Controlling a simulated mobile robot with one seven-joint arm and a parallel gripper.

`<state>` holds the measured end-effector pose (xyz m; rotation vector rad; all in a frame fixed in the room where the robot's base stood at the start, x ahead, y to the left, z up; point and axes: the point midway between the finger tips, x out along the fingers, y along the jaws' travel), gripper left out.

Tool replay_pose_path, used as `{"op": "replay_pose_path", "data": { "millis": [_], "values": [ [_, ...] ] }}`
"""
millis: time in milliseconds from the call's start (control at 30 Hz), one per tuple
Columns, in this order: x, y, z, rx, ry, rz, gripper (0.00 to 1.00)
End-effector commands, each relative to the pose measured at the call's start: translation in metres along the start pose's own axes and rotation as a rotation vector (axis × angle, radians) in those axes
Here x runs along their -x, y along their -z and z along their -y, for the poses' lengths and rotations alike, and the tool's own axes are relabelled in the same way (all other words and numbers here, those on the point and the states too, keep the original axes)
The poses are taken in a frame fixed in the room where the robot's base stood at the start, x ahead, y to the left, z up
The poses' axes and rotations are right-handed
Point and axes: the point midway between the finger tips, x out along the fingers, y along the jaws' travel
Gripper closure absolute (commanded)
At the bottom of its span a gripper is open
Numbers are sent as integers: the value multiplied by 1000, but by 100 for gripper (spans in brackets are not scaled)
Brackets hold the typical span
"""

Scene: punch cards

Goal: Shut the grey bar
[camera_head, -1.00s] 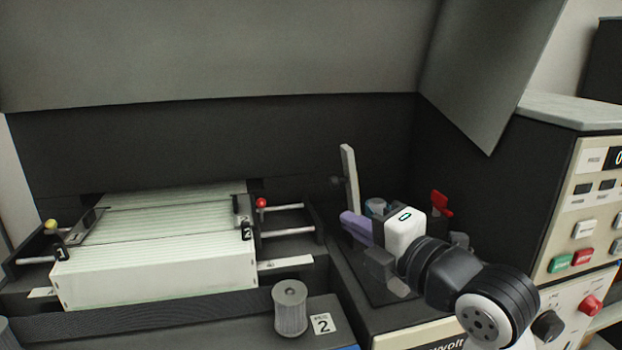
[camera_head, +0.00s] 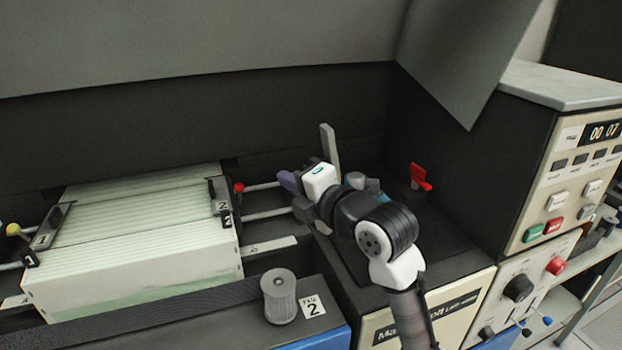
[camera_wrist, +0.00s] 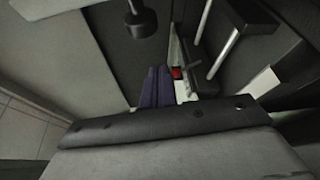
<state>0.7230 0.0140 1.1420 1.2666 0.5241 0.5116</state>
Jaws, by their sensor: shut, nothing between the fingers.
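The grey bar (camera_head: 329,147) is a flat light grey strip standing upright, slightly tilted, to the right of the paper bed. Its lower end is hidden behind my gripper in the head view. My gripper (camera_head: 288,182) has purple fingers that are shut with nothing between them. They point left, just left of the bar and close to the ends of the metal rods. I cannot tell whether the gripper's body touches the bar. The shut fingers also show in the wrist view (camera_wrist: 155,86), beside a red part (camera_wrist: 177,73). I cannot surely pick out the bar there.
A paper stack (camera_head: 140,250) lies left, with a red-knobbed rod (camera_head: 239,187) on its right side. A ribbed grey roller (camera_head: 279,296) stands in front. A red lever (camera_head: 420,177) stands right of my arm. A button panel (camera_head: 560,190) is at far right.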

Motion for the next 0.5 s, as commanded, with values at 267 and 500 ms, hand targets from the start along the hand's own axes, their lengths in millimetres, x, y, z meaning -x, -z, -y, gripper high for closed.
{"op": "replay_pose_path", "data": {
  "millis": [267, 500],
  "values": [
    [15, -35, -1, -2, 0, 7, 100],
    [17, -38, 0, -1, -2, 6, 100]
  ]
}}
